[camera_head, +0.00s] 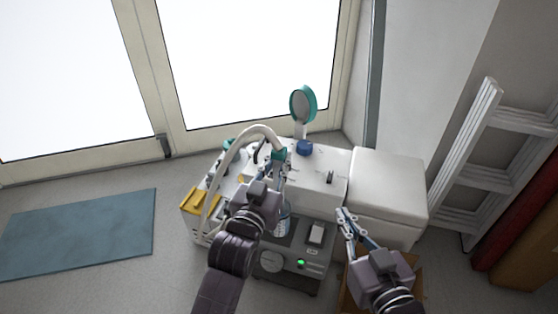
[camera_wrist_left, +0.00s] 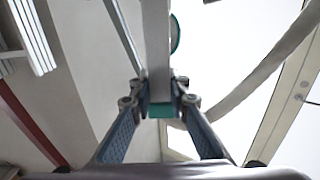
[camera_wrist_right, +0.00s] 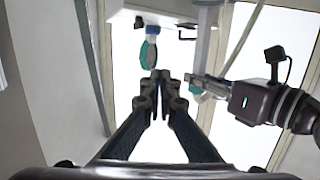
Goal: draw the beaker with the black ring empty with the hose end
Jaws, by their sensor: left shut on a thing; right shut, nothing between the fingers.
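The white hose (camera_head: 240,140) arches up from the left side of the machine to its end with a teal collar (camera_head: 279,155). My left gripper (camera_head: 279,172) is shut on this hose end. In the left wrist view the teal collar (camera_wrist_left: 161,109) sits between the fingertips (camera_wrist_left: 160,92). A clear beaker with bluish content (camera_head: 283,221) stands on the machine just below my left gripper. The gripper partly hides it; I cannot tell whether it has a black ring, or whether the hose tip is inside it. My right gripper (camera_head: 344,214) is shut and empty, right of the beaker.
The white compressor unit (camera_head: 318,187) carries a round teal-rimmed mirror (camera_head: 302,104) at the back and a gauge with a green light at the front. A white cabinet (camera_head: 385,185) stands to the right. A cardboard box (camera_head: 348,300) lies beneath my right arm.

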